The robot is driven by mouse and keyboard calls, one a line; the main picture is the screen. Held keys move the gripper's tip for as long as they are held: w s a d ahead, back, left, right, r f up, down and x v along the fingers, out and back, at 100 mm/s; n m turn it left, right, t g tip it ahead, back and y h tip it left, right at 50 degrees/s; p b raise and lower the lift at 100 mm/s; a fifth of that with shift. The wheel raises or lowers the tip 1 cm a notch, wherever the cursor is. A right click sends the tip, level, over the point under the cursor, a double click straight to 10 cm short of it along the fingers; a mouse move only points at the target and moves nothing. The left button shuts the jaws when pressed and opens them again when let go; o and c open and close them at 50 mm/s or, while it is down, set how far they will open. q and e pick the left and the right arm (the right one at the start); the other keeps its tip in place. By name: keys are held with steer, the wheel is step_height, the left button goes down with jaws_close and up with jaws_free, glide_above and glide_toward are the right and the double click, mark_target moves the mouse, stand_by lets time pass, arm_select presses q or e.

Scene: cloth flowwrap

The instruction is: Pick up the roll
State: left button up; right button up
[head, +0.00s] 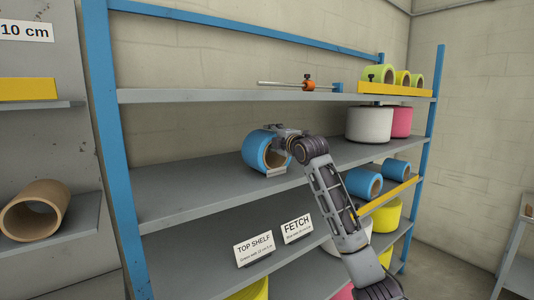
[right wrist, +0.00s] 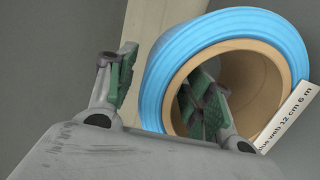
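A blue roll (head: 254,150) with a brown cardboard core lies on its side on the middle shelf, its open end facing out. It also shows in the right wrist view (right wrist: 158,68), with a white label (right wrist: 288,116) reading "blue web 12 cm 6 m" in front of it. My right gripper (head: 284,134) is at the roll. In the right wrist view the gripper (right wrist: 160,88) is open. One finger is outside the roll on the left with a gap to it. The other finger overlaps the core opening; its depth is unclear. My left gripper is not in view.
The middle shelf (head: 180,205) is clear left of the roll. White (head: 369,125) and pink (head: 402,122) rolls stand to its right. The top shelf (head: 200,96) above carries a rod with an orange piece. Blue rolls (head: 363,183) lie lower right. Blue uprights (head: 118,190) bound the rack.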

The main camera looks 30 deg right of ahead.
jaws_close()
steer(key=shift+r, duration=0.15)
stand_by(0.4)
steer(key=shift+r, duration=1.7)
steer(key=shift+s+f+b, duration=0.1)
steer(key=shift+s+b, duration=0.4)
steer(key=shift+s, duration=0.55)
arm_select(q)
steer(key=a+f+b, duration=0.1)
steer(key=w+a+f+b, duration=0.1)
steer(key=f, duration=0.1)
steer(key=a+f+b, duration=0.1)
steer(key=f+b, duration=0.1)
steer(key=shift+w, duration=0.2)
arm_select(e)
steer(key=s+a, duration=0.1)
steer(key=s, duration=1.4)
steer(key=shift+s+a, duration=0.2)
steer(key=shift+s, duration=0.2)
